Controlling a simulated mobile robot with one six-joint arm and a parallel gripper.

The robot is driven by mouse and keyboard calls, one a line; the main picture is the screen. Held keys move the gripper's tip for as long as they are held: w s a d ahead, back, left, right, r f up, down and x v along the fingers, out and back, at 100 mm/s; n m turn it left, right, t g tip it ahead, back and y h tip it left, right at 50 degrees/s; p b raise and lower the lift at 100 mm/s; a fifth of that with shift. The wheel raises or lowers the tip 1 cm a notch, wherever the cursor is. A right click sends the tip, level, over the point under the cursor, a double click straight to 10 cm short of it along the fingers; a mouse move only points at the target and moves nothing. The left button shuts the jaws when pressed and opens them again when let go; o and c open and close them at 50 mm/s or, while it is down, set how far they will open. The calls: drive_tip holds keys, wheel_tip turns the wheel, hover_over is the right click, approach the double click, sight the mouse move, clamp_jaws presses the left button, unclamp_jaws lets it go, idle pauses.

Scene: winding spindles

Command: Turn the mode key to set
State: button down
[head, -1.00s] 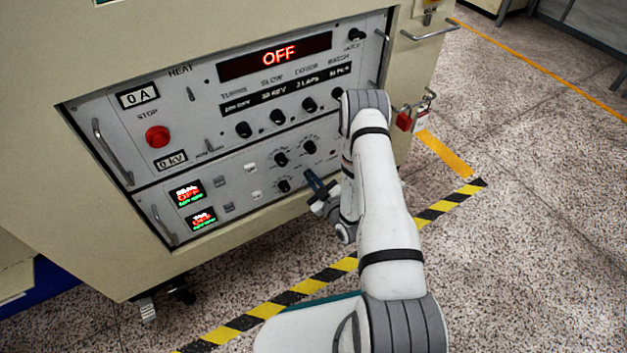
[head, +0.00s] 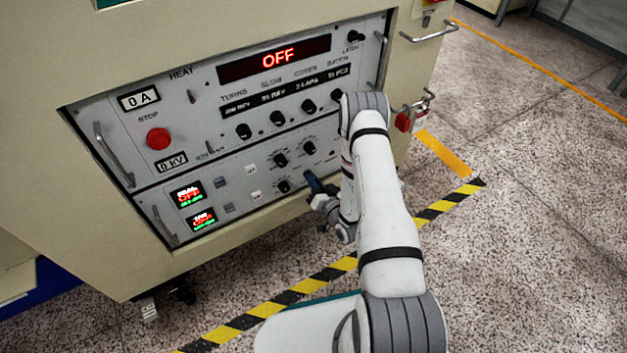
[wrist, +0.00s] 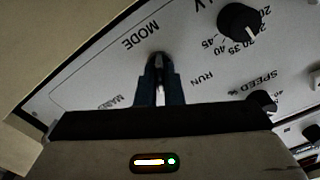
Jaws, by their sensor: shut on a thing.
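The mode key (wrist: 159,66) shows in the wrist view below the printed word MODE, between my fingers. My gripper (wrist: 160,85) is shut on it, with a blue finger on each side. The label RUN is to the right of the key and a partly hidden label is to the lower left. In the head view my gripper (head: 314,185) is at the lower right of the control panel (head: 235,165), and the key is hidden there behind it and the arm. I cannot tell which label the key points to.
A black knob (wrist: 240,20) is up and right of the key, and a speed knob (wrist: 264,100) is to the right. A red stop button (head: 158,138) and metal handles are on the panel. A red padlock (head: 404,121) hangs at the cabinet's right side.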

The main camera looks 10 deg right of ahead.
drive_tip(key=shift+d+m, duration=0.1)
drive_tip(key=shift+m, duration=1.5)
drive_tip(key=c, duration=1.6)
unclamp_jaws()
drive_tip(key=shift+o, duration=0.2)
drive_tip(key=p+v, duration=0.2)
drive_tip(key=v, duration=0.5)
drive_tip(key=shift+s+p, duration=0.35)
